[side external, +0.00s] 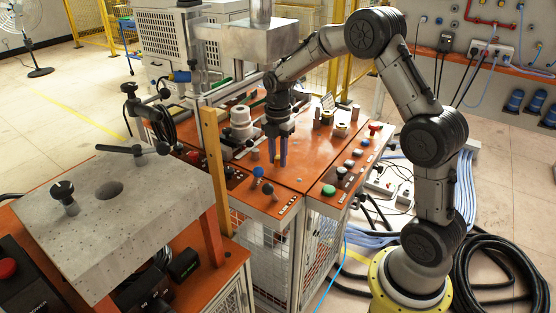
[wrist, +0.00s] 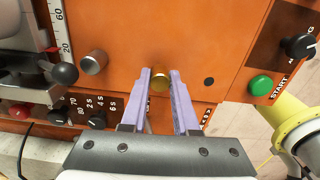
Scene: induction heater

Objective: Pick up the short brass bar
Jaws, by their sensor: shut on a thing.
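The short brass bar (wrist: 160,80) shows in the wrist view as a round gold end between the tips of my gripper (wrist: 160,76). The two purple fingers are closed on its sides. In the side external view my gripper (side external: 279,160) points straight down over the orange worktop, and a small bit of brass (side external: 277,158) shows at its fingers. The lower part of the bar is hidden, so I cannot tell whether it touches the worktop.
A grey metal cylinder (wrist: 93,62) stands left of the fingers. A black ball knob (wrist: 64,73) is further left, and a green start button (wrist: 261,85) is at the right. A white stepped cylinder (side external: 241,124) stands near my gripper. The orange worktop (wrist: 205,35) is bare behind the bar.

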